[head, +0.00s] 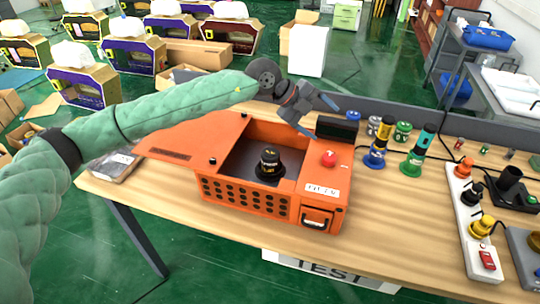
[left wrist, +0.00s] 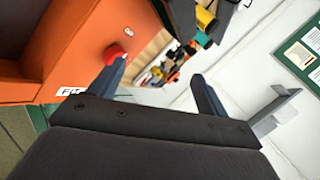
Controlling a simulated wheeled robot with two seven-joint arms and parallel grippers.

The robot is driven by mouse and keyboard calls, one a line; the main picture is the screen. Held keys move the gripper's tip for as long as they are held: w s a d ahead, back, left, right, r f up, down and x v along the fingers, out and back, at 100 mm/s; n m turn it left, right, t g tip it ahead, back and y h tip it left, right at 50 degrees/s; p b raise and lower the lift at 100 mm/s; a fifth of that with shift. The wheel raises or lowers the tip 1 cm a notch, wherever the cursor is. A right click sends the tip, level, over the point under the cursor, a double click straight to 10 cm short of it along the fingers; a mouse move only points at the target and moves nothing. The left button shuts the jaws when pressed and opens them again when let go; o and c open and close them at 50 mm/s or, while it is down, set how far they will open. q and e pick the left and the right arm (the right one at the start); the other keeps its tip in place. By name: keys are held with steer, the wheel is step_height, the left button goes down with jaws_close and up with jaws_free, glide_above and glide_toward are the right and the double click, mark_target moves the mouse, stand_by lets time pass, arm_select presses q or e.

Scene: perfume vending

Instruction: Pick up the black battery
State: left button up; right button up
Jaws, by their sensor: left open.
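A black battery-like cylinder (head: 270,163) with a thin yellow band stands upright inside the open orange box (head: 245,193) on the wooden table. My left gripper (head: 318,116) is above the back right part of the box, up and to the right of the black cylinder. It is open with nothing between its fingers. In the left wrist view, the two fingers (left wrist: 160,85) are spread apart. The orange box also shows there at the left, with its red button (left wrist: 115,55). The black cylinder cannot be made out in that view. My right gripper is not in view.
A black block (head: 337,128) sits on the box's back right. Blue-yellow and green-black cylinders (head: 418,150) stand right of the box. A white power strip (head: 462,220) holds orange, black and yellow pieces. The box's orange lid (head: 190,140) lies open to the left.

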arm_select(q)
steer(key=w+a+f+n+y, duration=0.2)
steer(key=a+f+n+y, duration=0.25)
steer(key=a+f, duration=0.2)
steer(key=n+y, duration=0.4)
glide_above(270, 152)
steer(key=shift+d+f+g, duration=0.15)
steer(key=shift+d+g, duration=0.05)
steer(key=shift+g, duration=0.1)
steer(key=shift+s+a+n, duration=0.1)
steer(key=shift+a+n, duration=0.1)
steer(key=shift+n, duration=0.05)
steer(key=shift+f+n, duration=0.1)
steer(key=shift+n, duration=0.2)
steer(key=shift+d+f+p, duration=0.2)
steer(key=shift+f+p, duration=0.35)
steer(key=shift+f, duration=0.7)
step_height(270, 152, down, 4)
steer(key=p, duration=0.3)
steer(key=shift+a+f, duration=0.1)
steer(key=shift+f, duration=0.55)
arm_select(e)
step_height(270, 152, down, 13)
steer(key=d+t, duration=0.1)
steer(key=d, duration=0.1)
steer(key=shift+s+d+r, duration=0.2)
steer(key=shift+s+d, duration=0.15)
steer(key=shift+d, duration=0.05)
